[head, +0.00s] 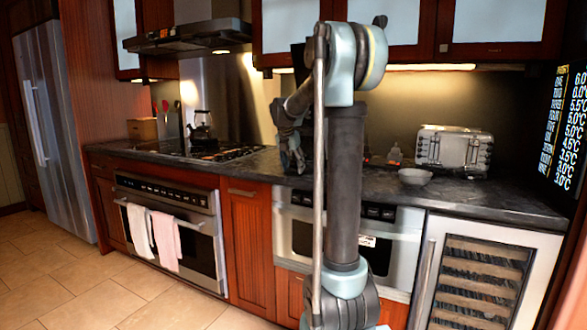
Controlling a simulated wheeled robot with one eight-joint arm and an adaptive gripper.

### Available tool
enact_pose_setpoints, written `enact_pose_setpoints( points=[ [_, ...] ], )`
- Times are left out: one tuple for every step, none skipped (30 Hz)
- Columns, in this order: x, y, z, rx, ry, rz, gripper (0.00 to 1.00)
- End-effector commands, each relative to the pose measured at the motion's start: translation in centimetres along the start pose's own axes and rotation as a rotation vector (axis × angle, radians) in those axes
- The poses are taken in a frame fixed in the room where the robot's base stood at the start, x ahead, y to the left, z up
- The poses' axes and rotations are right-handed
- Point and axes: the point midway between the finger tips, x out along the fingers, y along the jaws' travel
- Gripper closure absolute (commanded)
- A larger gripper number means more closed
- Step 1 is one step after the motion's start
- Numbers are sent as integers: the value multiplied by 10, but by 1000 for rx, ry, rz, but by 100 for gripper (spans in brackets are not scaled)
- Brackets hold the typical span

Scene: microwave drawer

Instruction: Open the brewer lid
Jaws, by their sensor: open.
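My gripper (293,165) hangs over the dark counter near the middle of the head view, at the end of my arm. It is open, and I see nothing held in it. A black upright shape (298,55) shows beside and behind my arm; it may be the brewer, but my arm and gripper hide most of it. I cannot make out its lid or whether the lid is up or down. I cannot tell whether my gripper touches it.
The dark counter (520,203) holds a toaster (453,148) and a bowl (415,177) at right. A kettle (202,130) stands on the stove at left. Upper cabinets (497,22) hang above. Towels (165,240) hang on the oven. The tiled floor at left is clear.

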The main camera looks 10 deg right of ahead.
Motion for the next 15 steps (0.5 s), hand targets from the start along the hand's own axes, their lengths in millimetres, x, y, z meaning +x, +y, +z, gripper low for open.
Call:
enact_pose_setpoints(
  points=[
    [1,-2,0,1,1,-4,78],
    [1,-2,-1,1,2,-5,85],
    [1,-3,-1,1,2,-5,94],
    [1,-3,-1,1,2,-6,98],
    [2,-3,-1,1,2,-6,100],
    [2,-3,-1,2,2,-6,100],
    [2,-3,-1,2,2,-6,100],
    [2,-3,-1,2,3,-6,100],
    [2,-3,-1,2,3,-5,100],
    [2,-2,-1,2,3,-5,100],
    [2,-2,-1,2,3,-4,100],
    [2,-2,-1,2,3,-4,100],
    [3,-2,-2,2,4,-3,100],
    [3,-1,-2,2,4,-3,100],
    [2,-1,-3,2,4,-2,100]
  ],
)
